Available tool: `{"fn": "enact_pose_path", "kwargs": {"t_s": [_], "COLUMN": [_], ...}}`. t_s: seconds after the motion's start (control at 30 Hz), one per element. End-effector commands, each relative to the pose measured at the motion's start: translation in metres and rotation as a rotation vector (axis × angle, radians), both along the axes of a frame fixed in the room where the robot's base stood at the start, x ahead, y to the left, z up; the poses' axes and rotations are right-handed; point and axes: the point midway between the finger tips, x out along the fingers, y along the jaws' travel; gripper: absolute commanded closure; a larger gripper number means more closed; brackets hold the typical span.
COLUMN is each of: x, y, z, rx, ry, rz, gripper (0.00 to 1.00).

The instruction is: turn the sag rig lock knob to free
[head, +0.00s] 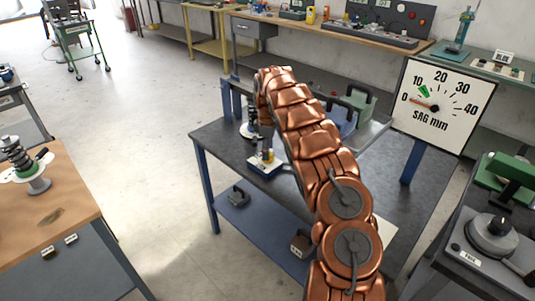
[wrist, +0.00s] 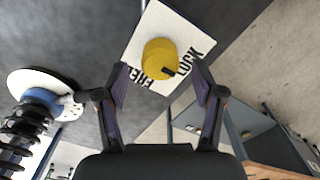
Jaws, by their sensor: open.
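The lock knob (wrist: 158,55) is a round yellow knob on a white plate (wrist: 150,24) lettered FREE and LOCK. A black mark on the knob's lower right edge lies between the two words. In the head view the yellow knob (head: 268,155) sits on a small block on the dark bench. My gripper (wrist: 161,70) is open and empty, its two fingers on either side of the knob's lower edge, seemingly apart from it. In the head view my arm hides much of the rig.
A black coil spring on a white disc stands left of the knob in the wrist view (wrist: 20,125). Another spring unit (head: 22,158) stands on the wooden bench at left. The dark bench top (head: 219,148) has clear room left of the knob.

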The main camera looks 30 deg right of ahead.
Motion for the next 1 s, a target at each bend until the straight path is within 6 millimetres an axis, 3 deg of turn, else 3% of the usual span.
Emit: {"fn": "enact_pose_path", "kwargs": {"t_s": [0.2, 0.5, 1.0], "x": [-0.001, -0.001, -0.001], "y": [0.000, 0.000, 0.000], "z": [-0.024, -0.027, -0.027], "rx": [0.000, 0.000, 0.000], "ry": [0.003, 0.001, 0.001], "rz": [0.000, 0.000, -0.001], "gripper": [0.32, 0.33, 0.85]}}
